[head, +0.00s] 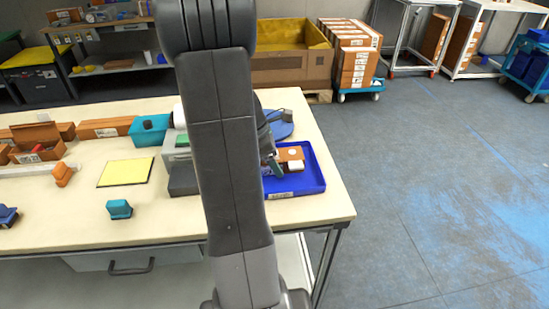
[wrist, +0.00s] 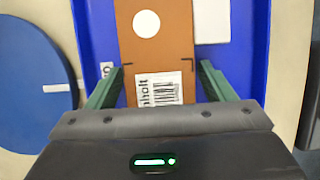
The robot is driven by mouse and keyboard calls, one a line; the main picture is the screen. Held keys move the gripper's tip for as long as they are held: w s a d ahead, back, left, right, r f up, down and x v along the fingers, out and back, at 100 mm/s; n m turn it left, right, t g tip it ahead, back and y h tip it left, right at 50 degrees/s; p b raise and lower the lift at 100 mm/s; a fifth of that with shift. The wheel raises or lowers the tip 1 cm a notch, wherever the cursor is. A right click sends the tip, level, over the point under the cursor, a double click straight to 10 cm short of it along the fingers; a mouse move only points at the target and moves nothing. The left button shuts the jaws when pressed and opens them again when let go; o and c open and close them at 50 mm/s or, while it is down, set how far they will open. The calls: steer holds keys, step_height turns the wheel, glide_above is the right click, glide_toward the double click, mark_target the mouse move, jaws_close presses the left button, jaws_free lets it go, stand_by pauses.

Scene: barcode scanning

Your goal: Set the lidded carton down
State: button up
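The lidded carton (wrist: 173,42) is a brown box with a white round spot and a barcode label, lying inside the blue tray (wrist: 250,82). In the head view the carton (head: 285,153) shows near the right end of the table, partly hidden by my gripper. My gripper (wrist: 161,72) is above it, its green fingers spread to either side of the carton's near end. A narrow blue gap shows by the right finger; the left finger overlaps the carton's edge in the picture, and I cannot tell whether it touches.
A white item (wrist: 212,20) lies right beside the carton in the tray. A round blue piece (wrist: 30,85) is left of the tray. A yellow mat (head: 125,172), a teal block (head: 119,209) and a teal bin (head: 149,131) stand further left. My arm hides the table's middle.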

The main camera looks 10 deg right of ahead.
steer(key=p+v, duration=0.1)
steer(key=v, duration=1.1)
steer(key=shift+r, duration=0.2)
steer(key=shift+f, duration=0.1)
steer(key=b+x, duration=0.1)
steer(key=x, duration=1)
steer(key=shift+d+f, duration=0.1)
steer(key=shift+f, duration=0.05)
steer(key=shift+d+f, duration=0.15)
steer(key=shift+d, duration=0.05)
steer(key=shift+a+r, duration=0.1)
steer(key=shift+r, duration=1.7)
steer(key=shift+f, duration=0.1)
